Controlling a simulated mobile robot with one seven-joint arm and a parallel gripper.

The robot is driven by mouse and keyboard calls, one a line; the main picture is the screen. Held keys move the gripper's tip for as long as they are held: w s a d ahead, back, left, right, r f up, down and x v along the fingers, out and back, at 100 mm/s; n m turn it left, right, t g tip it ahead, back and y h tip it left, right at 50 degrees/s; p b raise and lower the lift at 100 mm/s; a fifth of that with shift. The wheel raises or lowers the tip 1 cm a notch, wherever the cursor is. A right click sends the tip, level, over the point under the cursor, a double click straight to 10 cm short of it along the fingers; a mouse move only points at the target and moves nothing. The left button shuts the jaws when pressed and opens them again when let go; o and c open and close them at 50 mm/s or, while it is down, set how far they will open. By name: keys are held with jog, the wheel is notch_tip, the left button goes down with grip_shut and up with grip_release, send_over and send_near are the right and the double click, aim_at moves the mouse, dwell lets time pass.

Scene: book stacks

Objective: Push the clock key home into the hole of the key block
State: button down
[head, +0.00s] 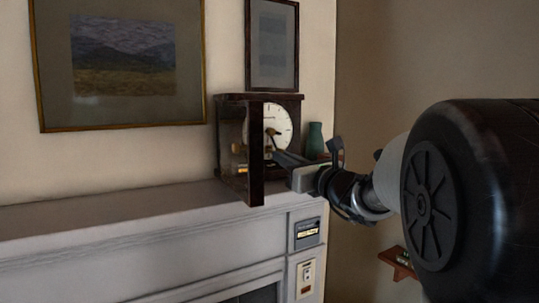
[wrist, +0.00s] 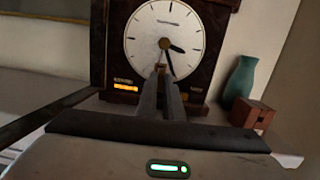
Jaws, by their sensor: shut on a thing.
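My gripper (wrist: 162,80) is shut on a small brass-brown thing, seemingly the clock key (wrist: 161,68), of which little shows between the fingertips. The fingertips are in front of the lower part of the white clock dial (wrist: 140,40); I cannot tell whether the key touches it. In the head view my gripper (head: 277,154) reaches in from the right at the clock (head: 283,112). A small reddish-brown wooden block (wrist: 252,114), likely the key block, stands right of the clock on the mantel. A small dark spot shows on it; I cannot make out the hole clearly.
The clock's framed door (head: 256,150) stands open toward the front left of my fingers. The mantel shelf (head: 120,212) is clear on the left. Pictures hang behind.

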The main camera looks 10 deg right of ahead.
jog(key=b+v, duration=0.2)
jog(key=v, duration=0.4)
dwell(1.1)
jog(key=shift+s, duration=0.1)
